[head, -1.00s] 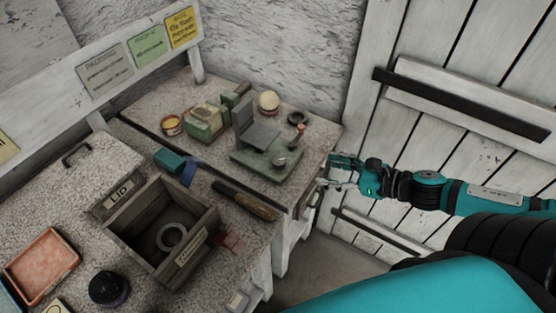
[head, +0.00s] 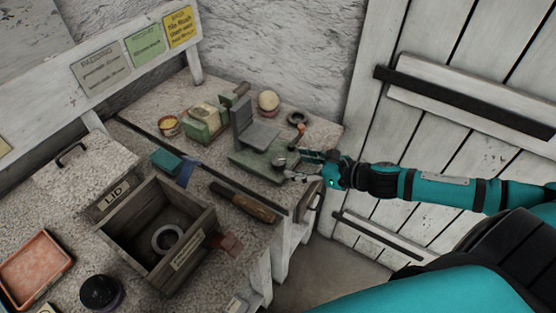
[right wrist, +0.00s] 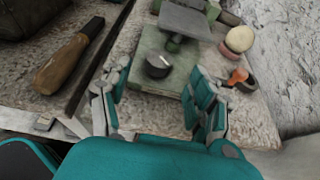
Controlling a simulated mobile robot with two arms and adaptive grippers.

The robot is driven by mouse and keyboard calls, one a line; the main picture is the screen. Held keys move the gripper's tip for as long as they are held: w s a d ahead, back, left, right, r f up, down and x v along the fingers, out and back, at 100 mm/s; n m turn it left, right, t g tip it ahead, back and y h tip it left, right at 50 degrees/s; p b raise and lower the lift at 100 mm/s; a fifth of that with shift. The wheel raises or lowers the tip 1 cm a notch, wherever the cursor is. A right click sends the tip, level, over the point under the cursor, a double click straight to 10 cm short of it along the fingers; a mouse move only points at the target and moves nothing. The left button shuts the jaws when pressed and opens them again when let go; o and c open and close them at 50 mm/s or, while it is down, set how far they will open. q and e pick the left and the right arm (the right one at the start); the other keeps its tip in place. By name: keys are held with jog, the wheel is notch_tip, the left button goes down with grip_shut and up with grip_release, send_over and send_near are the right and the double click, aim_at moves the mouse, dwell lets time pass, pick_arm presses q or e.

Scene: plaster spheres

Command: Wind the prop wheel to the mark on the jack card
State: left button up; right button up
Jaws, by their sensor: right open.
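The prop wheel looks like a small round metal knob (head: 279,162) on the front right of a green stand (head: 245,159) with an upright grey plate; the knob also shows in the right wrist view (right wrist: 158,66). My right gripper (head: 297,166) is open just right of the knob. In the right wrist view its fingers (right wrist: 160,84) are spread to either side of the knob, with nothing between them touching it that I can see. A green card (head: 146,43) and a yellow card (head: 181,27) are on the back rail; their small print is unreadable. My left gripper is out of view.
An orange-tipped piece (head: 299,130) and a dark ring (head: 297,118) lie close behind the gripper. An open wooden box (head: 122,230) holds a pale ring (head: 168,238). A plank door is at right.

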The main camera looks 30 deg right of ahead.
aim_at(281, 162)
jog(key=shift+p+x, duration=0.7)
jog(key=shift+x, duration=3.05)
jog(key=shift+a, duration=0.1)
jog(key=c, duration=1.2)
jog(key=shift+s, duration=0.1)
jog(key=shift+m+h, duration=0.3)
jog(key=shift+m, duration=0.1)
